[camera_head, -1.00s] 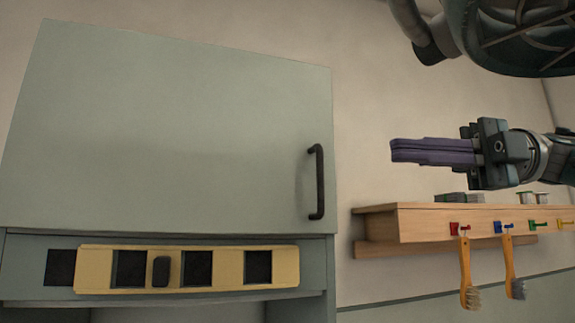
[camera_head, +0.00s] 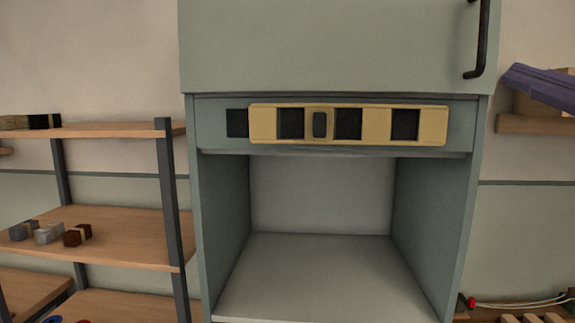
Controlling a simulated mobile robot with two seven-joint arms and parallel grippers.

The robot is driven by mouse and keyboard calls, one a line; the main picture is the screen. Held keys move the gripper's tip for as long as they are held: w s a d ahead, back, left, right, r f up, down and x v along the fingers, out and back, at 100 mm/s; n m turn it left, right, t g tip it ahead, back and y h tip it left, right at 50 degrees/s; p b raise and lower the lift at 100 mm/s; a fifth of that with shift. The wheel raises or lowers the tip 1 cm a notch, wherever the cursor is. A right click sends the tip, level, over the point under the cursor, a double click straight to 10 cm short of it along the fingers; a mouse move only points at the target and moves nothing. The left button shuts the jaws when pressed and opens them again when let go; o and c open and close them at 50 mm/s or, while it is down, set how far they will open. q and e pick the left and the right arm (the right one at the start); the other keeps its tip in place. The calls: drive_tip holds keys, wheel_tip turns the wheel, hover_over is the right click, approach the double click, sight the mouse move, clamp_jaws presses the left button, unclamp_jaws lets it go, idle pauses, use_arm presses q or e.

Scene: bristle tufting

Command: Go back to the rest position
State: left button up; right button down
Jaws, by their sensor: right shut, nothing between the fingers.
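My left gripper is not in view.
A grey-green cabinet (camera_head: 215,190) has a shut upper door with a black handle (camera_head: 482,40), a yellow slotted strip (camera_head: 376,125) and an open, empty bay below. A wooden shelf unit (camera_head: 130,225) with small blocks stands left.

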drive_tip(key=s+a+f+m+g+h, duration=0.1)
drive_tip(key=s+f+m+g+h, duration=0.2)
drive_tip(key=f, duration=0.5)
drive_tip(key=s+f+m+g+h, duration=0.2)
drive_tip(key=f+m+g+h, duration=0.15)
drive_tip(key=f, duration=0.35)
drive_tip(key=s+a+f+m+g+h, duration=0.1)
drive_tip(key=s+f+m+g+h, duration=0.15)
drive_tip(key=f+m, duration=0.4)
drive_tip(key=s+a+f+g, duration=0.4)
drive_tip(key=s+a+f, duration=0.1)
drive_tip(key=s+f, duration=0.35)
drive_tip(key=s+a+f+n+g+y, duration=0.15)
drive_tip(key=s+a+g, duration=0.25)
drive_tip(key=s, duration=0.5)
wheel_tip(320, 180, up, 12)
drive_tip(key=p, duration=1.2)
drive_tip(key=shift+s+r+g+p, duration=0.15)
drive_tip(key=shift+s+g+p, duration=0.15)
drive_tip(key=shift+p, duration=0.1)
drive_tip(key=shift+a+m+y, duration=0.1)
drive_tip(key=shift+m+y, duration=0.15)
